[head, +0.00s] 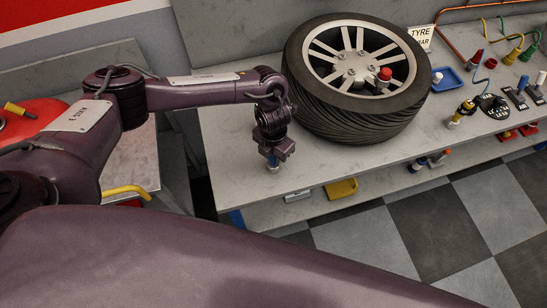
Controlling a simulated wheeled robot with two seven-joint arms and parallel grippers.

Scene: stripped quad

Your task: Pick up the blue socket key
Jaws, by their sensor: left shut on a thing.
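My left gripper (274,156) points down at the front left of the grey bench (236,165), just left of the tyre. It is shut on a small upright piece, the blue socket key (272,165), whose bluish-grey lower end shows under the fingers. The gripper hides the rest of it. The lower end is at or very close to the bench top; I cannot tell whether it touches. My right gripper is not in view.
A large tyre (359,119) lies flat close right of my gripper, with a red-capped piece (384,76) on its wheel. A blue tray (459,80) and a yellow-black tool (463,110) stand further right. A lower shelf holds a yellow item (343,188).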

